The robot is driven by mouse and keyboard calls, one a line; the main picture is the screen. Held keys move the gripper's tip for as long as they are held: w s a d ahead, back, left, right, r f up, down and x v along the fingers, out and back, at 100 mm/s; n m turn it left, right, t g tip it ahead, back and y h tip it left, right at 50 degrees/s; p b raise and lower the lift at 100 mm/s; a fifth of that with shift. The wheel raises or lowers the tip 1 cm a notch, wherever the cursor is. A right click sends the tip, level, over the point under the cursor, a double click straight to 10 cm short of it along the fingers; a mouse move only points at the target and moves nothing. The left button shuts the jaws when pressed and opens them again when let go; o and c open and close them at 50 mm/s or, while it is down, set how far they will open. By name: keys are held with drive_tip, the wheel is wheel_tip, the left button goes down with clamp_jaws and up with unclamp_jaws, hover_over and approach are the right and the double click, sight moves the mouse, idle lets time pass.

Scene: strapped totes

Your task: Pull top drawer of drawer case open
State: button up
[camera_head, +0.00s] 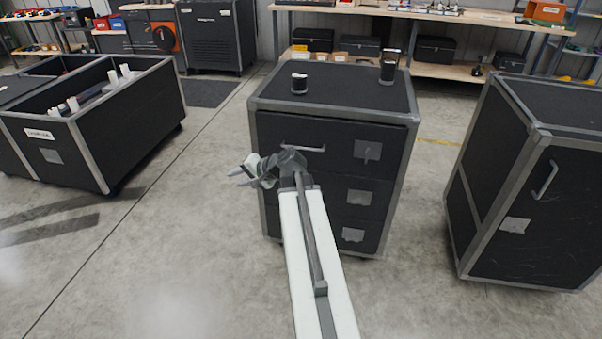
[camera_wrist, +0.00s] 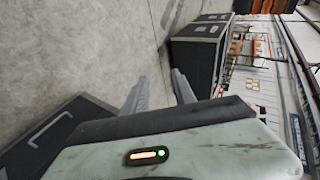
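The drawer case (camera_head: 400,165) is a black case with grey metal edges, standing in the middle of the head view. Its top drawer (camera_head: 340,135) looks shut and has a light bar handle (camera_head: 303,148) at the left and a grey patch at the right. My gripper (camera_head: 234,178) is left of the case in the head view, with its fingers pointing left, away from the handle. The fingers are apart and empty, as the wrist view also shows (camera_wrist: 160,90). My arm hides part of the lower drawers. The handle is clear of the fingers.
A black cabinet (camera_head: 540,190) stands to the right, an open strapped tote (camera_head: 150,115) to the left. A workbench (camera_head: 450,70) runs behind. The floor in front of the case and at left is free.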

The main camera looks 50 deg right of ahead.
drive_tip(key=s+d+f+m+t+h+b, duration=0.1)
drive_tip(key=s+d+m+t+h+b, duration=0.15)
drive_tip(key=d, duration=0.65)
drive_tip(key=s+d+m+t+h+b, duration=0.1)
drive_tip(key=s+d+m+h+b, duration=0.2)
drive_tip(key=d, duration=0.5)
drive_tip(key=m+t+h, duration=0.2)
drive_tip(key=m, duration=0.2)
approach(301, 148)
drive_tip(key=d+x, duration=0.1)
drive_tip(key=x, duration=0.2)
drive_tip(key=shift+g+y, duration=0.25)
drive_tip(key=x, duration=0.3)
drive_tip(key=b+x, duration=0.1)
drive_tip(key=x, duration=0.3)
drive_tip(key=shift+w+a, duration=0.15)
drive_tip(key=shift+w, duration=0.1)
clamp_jaws()
